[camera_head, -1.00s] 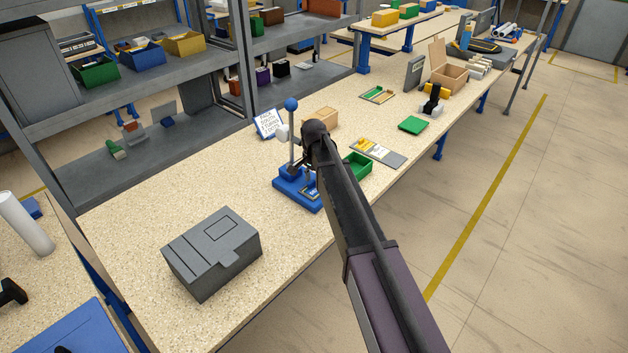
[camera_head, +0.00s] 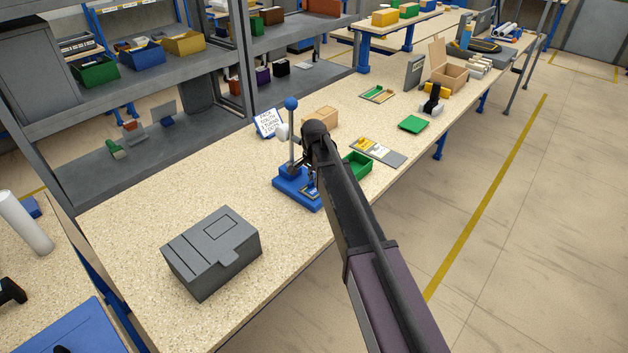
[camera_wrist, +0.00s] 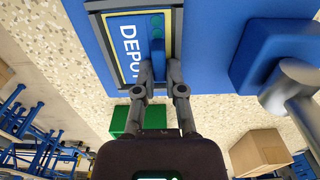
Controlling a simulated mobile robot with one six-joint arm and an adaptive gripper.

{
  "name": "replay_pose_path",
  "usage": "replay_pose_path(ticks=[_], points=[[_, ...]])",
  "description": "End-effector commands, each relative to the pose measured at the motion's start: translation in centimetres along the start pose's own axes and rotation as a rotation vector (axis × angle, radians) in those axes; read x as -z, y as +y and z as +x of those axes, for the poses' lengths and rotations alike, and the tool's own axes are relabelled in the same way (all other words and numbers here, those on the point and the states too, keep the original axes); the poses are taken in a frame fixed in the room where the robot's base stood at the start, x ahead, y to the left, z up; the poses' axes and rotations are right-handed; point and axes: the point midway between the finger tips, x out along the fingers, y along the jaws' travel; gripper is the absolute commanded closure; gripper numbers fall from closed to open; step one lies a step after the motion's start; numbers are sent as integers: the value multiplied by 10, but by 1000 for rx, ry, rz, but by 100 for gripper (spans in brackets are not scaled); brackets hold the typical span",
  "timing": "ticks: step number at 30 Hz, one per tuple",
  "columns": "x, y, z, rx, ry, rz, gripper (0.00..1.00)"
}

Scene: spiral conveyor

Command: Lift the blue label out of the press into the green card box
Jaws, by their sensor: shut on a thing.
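The blue press (camera_head: 290,188) stands on the bench with its upright lever and ball knob. The blue label (camera_wrist: 127,45), with white "DEPOT" lettering, lies in the dark frame of the press bed; it shows small in the head view (camera_head: 312,192). My gripper (camera_wrist: 158,78) is at the label's near edge, its fingers shut on a blue part of it. The label looks level with the frame; whether it is clear of the bed I cannot tell. The green card box (camera_head: 357,164) is open, just right of the press; its green wall shows beneath my fingers in the wrist view (camera_wrist: 120,120).
The press's grey post (camera_wrist: 296,90) is close on the right in the wrist view. A cardboard box (camera_head: 322,117) and a small sign (camera_head: 268,123) stand behind the press. A grey case (camera_head: 212,252) is in front. A card tray (camera_head: 378,152) lies beyond the green box.

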Motion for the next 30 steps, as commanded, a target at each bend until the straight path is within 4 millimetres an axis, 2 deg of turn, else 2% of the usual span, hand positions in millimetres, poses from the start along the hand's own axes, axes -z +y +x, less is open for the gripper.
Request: replay_pose_path(ticks=[30], points=[[0,-1,-21,1,0,-1,100]])
